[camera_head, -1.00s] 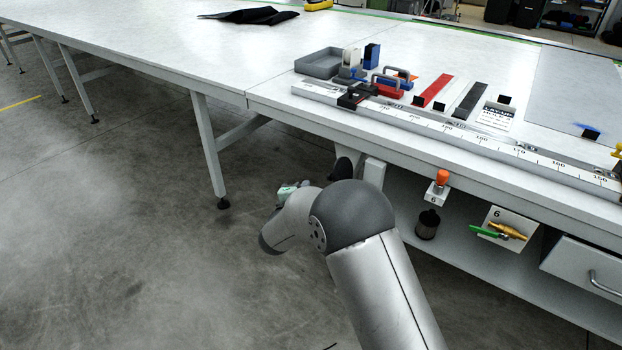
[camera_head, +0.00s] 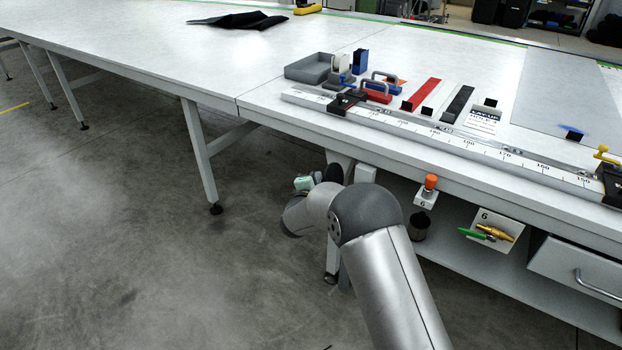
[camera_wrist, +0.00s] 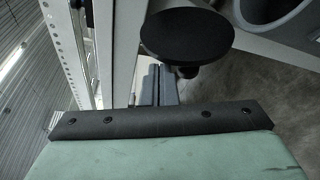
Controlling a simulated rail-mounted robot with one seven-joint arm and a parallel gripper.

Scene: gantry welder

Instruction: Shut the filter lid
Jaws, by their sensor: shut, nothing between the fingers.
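No part can be made out for certain as the filter lid. My gripper (camera_wrist: 157,84) shows in the wrist view as two grey fingers close together, beyond its pale green body and dark bolted strip. It is shut and empty. A black round disc (camera_wrist: 187,37) is just beyond and to the right of the fingertips; I cannot tell whether they touch. In the head view the disc (camera_head: 333,173) is by the table's front legs, below the top. There my gripper's green body shows just left of it, and the fingers are hidden.
The long white table (camera_head: 330,35) holds a ruler rail (camera_head: 440,137), a grey tray (camera_head: 309,68) and red-handled tools. Under it are an orange button (camera_head: 430,182), a dark cup (camera_head: 419,225), a nozzle holder (camera_head: 490,230) and a drawer (camera_head: 575,268). Floor at left is clear.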

